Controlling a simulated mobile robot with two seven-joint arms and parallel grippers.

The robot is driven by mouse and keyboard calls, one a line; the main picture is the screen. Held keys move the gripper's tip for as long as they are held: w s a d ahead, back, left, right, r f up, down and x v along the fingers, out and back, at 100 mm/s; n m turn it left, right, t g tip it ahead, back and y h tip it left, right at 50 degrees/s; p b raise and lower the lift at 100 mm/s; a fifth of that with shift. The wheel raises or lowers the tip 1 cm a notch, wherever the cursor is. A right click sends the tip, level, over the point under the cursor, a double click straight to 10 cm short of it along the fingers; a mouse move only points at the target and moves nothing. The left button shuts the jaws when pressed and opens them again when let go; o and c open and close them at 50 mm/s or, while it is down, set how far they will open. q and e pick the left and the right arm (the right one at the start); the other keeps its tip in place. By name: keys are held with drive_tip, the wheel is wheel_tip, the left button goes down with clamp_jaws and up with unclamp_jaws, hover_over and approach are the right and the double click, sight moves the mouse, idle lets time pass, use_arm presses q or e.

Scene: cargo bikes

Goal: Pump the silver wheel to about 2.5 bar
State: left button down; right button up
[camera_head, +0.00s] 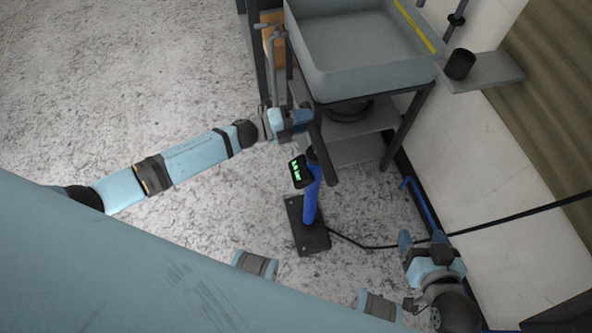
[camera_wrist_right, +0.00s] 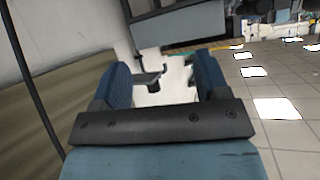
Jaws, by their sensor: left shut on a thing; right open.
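The floor pump (camera_head: 311,196) stands upright on its black base plate (camera_head: 307,238), with a blue barrel and a dark handle bar (camera_head: 328,165) on top. A small display (camera_head: 300,171) near its top shows green digits, too small to read surely. My left gripper (camera_head: 306,121) is shut on the handle, towards its far end. A black hose (camera_head: 350,240) runs right from the pump's base. My right gripper (camera_head: 424,238) is open near the wall, right of the pump; in the right wrist view its fingers (camera_wrist_right: 164,80) are apart with nothing between them. No silver wheel is in view.
A grey basin (camera_head: 322,78) on a dark stand with shelves is behind the pump. A black cup (camera_head: 460,64) sits on a wall shelf (camera_head: 490,72). A black line (camera_head: 530,215) crosses the wall at right. Speckled floor at left is clear.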

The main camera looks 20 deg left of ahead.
use_arm(q)
wheel_tip(320, 180, up, 6)
drive_tip(key=p, duration=0.3)
wheel_tip(320, 180, up, 20)
drive_tip(key=p, duration=1.6)
drive_tip(key=shift+f+p, duration=0.2)
drive_tip(key=shift+p, duration=0.15)
use_arm(e)
wheel_tip(320, 180, up, 10)
drive_tip(key=s+d, duration=0.1)
drive_tip(key=d, duration=0.1)
drive_tip(key=shift+s+r+g+h, duration=0.15)
drive_tip(key=shift+s+g+h, duration=0.15)
drive_tip(key=shift+s+g, duration=0.1)
